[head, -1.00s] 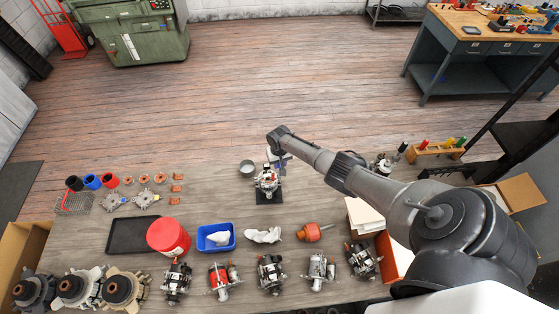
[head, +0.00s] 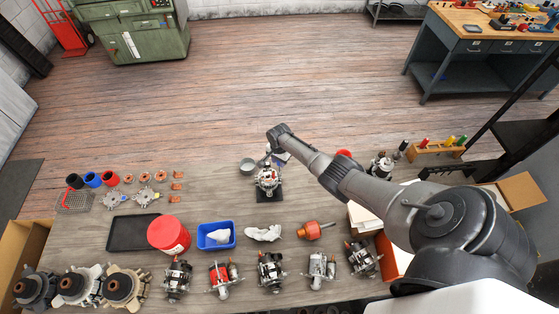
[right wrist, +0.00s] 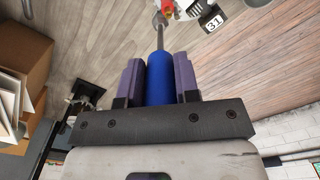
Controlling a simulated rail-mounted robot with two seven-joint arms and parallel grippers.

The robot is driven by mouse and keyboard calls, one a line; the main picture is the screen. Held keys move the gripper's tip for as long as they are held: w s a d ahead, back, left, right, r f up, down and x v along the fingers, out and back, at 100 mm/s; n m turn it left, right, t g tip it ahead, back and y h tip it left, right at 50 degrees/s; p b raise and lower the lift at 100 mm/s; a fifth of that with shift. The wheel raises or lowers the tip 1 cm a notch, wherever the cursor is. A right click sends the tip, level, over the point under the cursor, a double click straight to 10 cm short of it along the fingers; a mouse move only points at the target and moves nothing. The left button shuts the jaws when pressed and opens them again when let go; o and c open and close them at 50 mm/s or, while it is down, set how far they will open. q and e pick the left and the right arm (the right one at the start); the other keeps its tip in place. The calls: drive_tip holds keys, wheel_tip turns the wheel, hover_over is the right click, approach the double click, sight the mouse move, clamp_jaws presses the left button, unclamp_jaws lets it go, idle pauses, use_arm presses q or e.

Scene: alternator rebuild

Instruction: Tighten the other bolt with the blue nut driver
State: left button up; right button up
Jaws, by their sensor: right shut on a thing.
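My right gripper (right wrist: 160,85) is shut on the blue handle of the nut driver (right wrist: 160,80) in the right wrist view. The driver's metal shaft runs away from the gripper toward the alternator (right wrist: 185,8), which is cut off at the frame's top edge. I cannot tell whether the tip touches a bolt. In the head view the alternator (head: 267,178) stands on a dark base (head: 269,196), and my right gripper (head: 275,158) is just behind it, small and partly hidden by my wrist. The bolts are too small to make out. My left gripper is not in view.
A round metal bowl (head: 248,168) stands close left of the alternator. A blue bin (head: 216,246), a red bucket (head: 168,235) and an orange tool (head: 315,230) lie in front. A rack of coloured-handled drivers (head: 437,148) stands at the right. Several alternators line the front edge.

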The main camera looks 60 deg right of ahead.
drive_tip(key=m, duration=0.7)
drive_tip(key=shift+w, duration=0.1)
drive_tip(key=shift+m, duration=0.8)
